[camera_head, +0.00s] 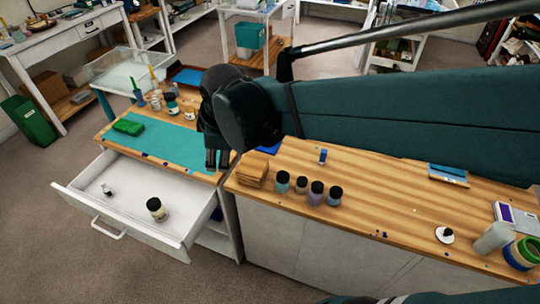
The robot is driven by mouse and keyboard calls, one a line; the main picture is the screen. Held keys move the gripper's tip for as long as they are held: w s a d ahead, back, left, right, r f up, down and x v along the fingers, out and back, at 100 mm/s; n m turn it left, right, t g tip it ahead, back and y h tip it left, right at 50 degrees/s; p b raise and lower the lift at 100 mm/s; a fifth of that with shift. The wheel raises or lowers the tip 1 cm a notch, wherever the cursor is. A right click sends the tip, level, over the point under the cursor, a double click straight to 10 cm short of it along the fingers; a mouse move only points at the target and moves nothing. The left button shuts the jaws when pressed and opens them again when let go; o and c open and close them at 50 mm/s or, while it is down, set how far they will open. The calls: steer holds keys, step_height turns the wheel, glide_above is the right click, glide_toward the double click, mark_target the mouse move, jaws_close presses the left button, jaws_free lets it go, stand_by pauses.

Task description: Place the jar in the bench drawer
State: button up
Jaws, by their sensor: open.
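The bench drawer (180,240) is pulled out at the left, its white interior open to view.
A small bottle (107,190) is in the drawer's left part. A green cloth (128,127) lies on the teal mat (165,145). Several dark-lidded jars (316,194) stand on the right worktop beside a stack of wooden pieces (252,170). More jars and tools stand behind the mat.

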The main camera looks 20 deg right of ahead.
steer(key=s+d+r+m+t, duration=0.2)
steer(key=s+d+m, duration=1)
steer(key=s+m, duration=0.1)
steer(key=shift+m+t+h, duration=0.3)
steer(key=shift+h, duration=0.1)
steer(key=shift+o, duration=0.6)
steer(key=shift+d, duration=0.1)
